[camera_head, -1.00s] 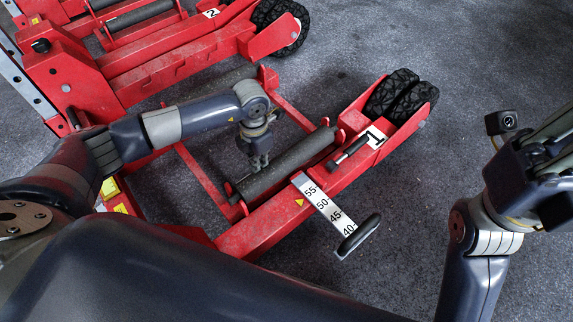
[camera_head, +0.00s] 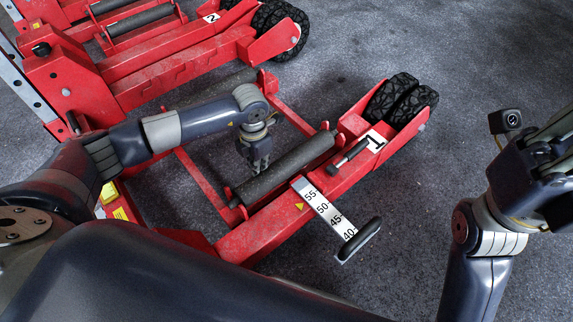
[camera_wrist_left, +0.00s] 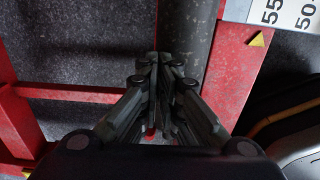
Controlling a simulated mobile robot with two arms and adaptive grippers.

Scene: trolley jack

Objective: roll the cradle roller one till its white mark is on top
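Cradle roller one (camera_head: 292,165) is a dark grey cylinder lying in the red frame of the jack marked 1 (camera_head: 375,141). I see no white mark on its visible surface. My left gripper (camera_head: 260,170) points down at the roller, on its far side and nearer its left end. In the left wrist view its fingertips (camera_wrist_left: 160,60) are close together, with nothing visible between them. The roller (camera_wrist_left: 186,32) runs just beside and behind them there; I cannot tell if they touch. My right gripper (camera_head: 545,165) is at the right edge, partly cut off, away from the jack.
A white scale plate (camera_head: 321,205) with a dark pedal (camera_head: 360,238) sticks out from the near rail. A short dark handle (camera_head: 347,157) and black wheels (camera_head: 400,98) are at the right. A second jack marked 2 (camera_head: 212,17) stands behind. Open floor lies right.

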